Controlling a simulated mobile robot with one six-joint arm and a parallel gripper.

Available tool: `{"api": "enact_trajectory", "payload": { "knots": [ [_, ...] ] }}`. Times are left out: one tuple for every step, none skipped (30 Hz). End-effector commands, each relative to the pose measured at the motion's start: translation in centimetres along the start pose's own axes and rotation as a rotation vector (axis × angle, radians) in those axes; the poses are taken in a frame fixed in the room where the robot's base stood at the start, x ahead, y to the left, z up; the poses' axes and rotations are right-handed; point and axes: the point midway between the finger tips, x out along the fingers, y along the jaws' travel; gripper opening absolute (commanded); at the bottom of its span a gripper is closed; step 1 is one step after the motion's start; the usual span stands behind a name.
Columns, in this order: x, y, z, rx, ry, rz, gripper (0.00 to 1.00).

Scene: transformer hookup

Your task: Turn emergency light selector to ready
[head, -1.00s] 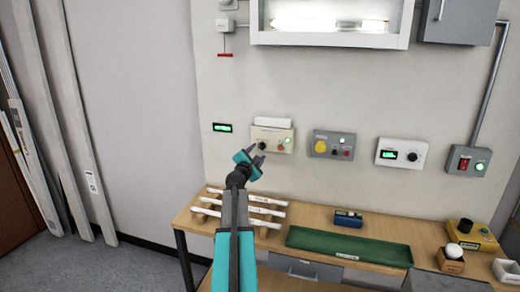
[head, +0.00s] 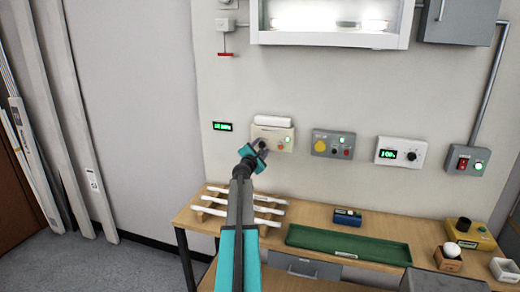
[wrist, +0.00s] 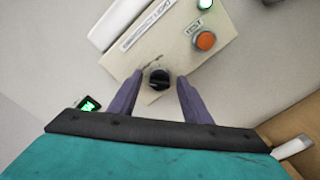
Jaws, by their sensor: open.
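The emergency light box (head: 277,136) is a cream panel on the wall, with a white bar along its top. In the wrist view the box (wrist: 150,62) carries a label, a black selector knob (wrist: 159,79), an orange TEST button (wrist: 205,40) and a lit green lamp (wrist: 204,4). My gripper (head: 261,144) is in front of the box's left part and partly hides it. In the wrist view my gripper (wrist: 157,83) is open, with one finger on each side of the knob and a gap on both sides. The selector's marked positions are not legible.
A small green display (head: 222,127) is on the wall left of the box. A grey box with a yellow knob (head: 333,144) and a white display box (head: 401,152) are to the right. Below, a bench holds white tubes (head: 245,207) on a rack and a green tray (head: 348,246).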

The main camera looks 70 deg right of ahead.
Motion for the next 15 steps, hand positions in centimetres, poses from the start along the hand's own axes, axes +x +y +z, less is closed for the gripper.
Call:
{"api": "enact_trajectory", "payload": {
  "knots": [
    [0.0,0.0,0.0,0.0,0.0,0.0,0.44],
    [0.0,0.0,0.0,0.0,0.0,0.0,0.44],
    [0.0,0.0,0.0,0.0,0.0,0.0,0.43],
    [0.0,0.0,0.0,0.0,0.0,0.0,0.37],
    [0.0,0.0,0.0,0.0,0.0,0.0,0.32],
    [0.0,0.0,0.0,0.0,0.0,0.0,0.26],
    [0.0,0.0,0.0,0.0,0.0,0.0,0.21],
    [0.0,0.0,0.0,0.0,0.0,0.0,0.16],
    [0.0,0.0,0.0,0.0,0.0,0.0,0.09],
    [0.0,0.0,0.0,0.0,0.0,0.0,0.04],
    [-1.4,0.1,-0.1,0.0,0.003,0.002,0.04],
    [-0.6,0.1,-0.1,0.0,0.001,0.0,0.03],
    [-0.4,0.0,-0.1,0.001,0.001,0.0,0.03],
    [-0.3,0.0,-0.1,0.001,0.001,0.0,0.03],
    [-0.2,0.0,-0.1,0.003,0.001,0.0,0.03]
  ]
}}
